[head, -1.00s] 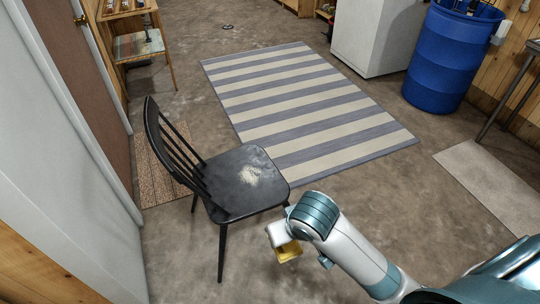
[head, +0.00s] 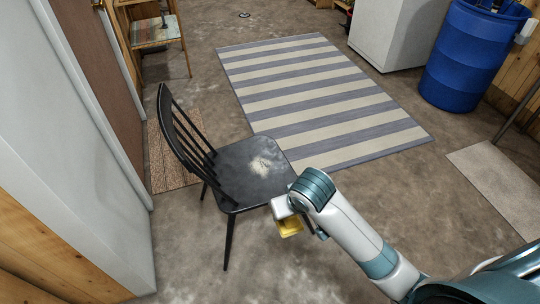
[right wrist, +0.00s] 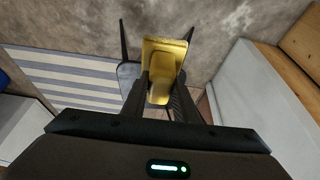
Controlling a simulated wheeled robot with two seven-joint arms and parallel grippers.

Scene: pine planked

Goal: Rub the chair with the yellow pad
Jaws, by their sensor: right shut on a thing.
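A black wooden chair (head: 243,182) with a spindle back stands left of centre in the head view. A pale, powdery patch (head: 262,166) lies on its seat. My right gripper (right wrist: 160,92) is shut on the yellow pad (right wrist: 165,55), which also shows in the head view (head: 290,228). The pad is beside the seat's front right edge, apart from the pale patch. In the right wrist view the pad hides part of the chair (right wrist: 128,72). My left gripper is not in view.
A striped rug (head: 320,100) lies behind the chair. A small brown mat (head: 172,150) lies by the door at left. A white cabinet (head: 395,32) and a blue barrel (head: 470,55) stand at the back right. Bare floor lies in front of the chair.

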